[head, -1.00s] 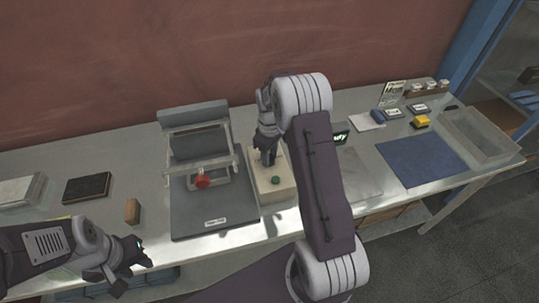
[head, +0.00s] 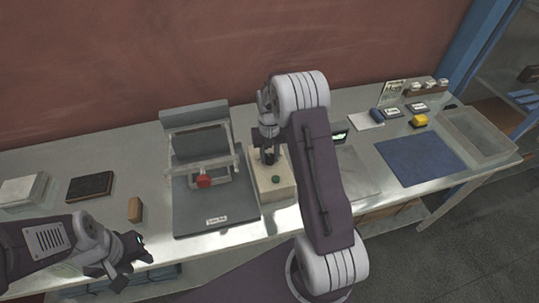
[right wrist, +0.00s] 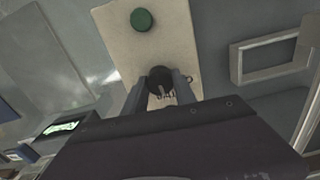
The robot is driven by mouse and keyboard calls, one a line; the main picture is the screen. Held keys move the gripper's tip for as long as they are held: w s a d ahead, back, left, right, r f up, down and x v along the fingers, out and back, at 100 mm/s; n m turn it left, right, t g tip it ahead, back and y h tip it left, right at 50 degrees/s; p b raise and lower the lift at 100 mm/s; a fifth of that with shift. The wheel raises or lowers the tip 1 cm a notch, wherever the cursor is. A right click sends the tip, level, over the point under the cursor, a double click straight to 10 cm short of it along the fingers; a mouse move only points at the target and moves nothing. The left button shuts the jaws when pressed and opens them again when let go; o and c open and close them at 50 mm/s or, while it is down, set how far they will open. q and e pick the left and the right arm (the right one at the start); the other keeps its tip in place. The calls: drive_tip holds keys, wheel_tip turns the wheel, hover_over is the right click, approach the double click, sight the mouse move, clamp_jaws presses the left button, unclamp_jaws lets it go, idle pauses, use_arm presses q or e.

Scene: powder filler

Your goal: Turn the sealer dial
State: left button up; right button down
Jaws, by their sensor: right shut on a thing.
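The sealer is a cream box (head: 283,190) on the bench with a green button (head: 276,177) on its top near the front. A black dial (head: 269,156) stands on its top behind the button. My right gripper (head: 268,150) reaches down over the box and is shut on the dial. In the right wrist view the dial (right wrist: 160,78) sits between the two fingers, with small markings beside it, and the green button (right wrist: 141,19) is beyond. My left gripper (head: 137,250) hangs at the bench's front edge, away from the box; its jaws are too small to read.
A grey press with a red knob (head: 204,181) stands just left of the box. A small display (head: 340,136) is to its right, partly behind my arm. A blue mat (head: 420,160) and a grey tray (head: 483,134) lie farther right. A wooden block (head: 135,210) lies left.

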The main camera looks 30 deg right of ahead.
sight(269, 156)
drive_tip(key=shift+w+r+m, duration=0.2)
drive_tip(key=shift+w+m, duration=0.05)
drive_tip(key=shift+m, duration=0.05)
drive_tip(key=c, duration=1)
unclamp_jaws()
drive_tip(key=shift+s, duration=0.15)
wheel_tip(269, 156, up, 9)
drive_tip(key=shift+b, duration=0.85)
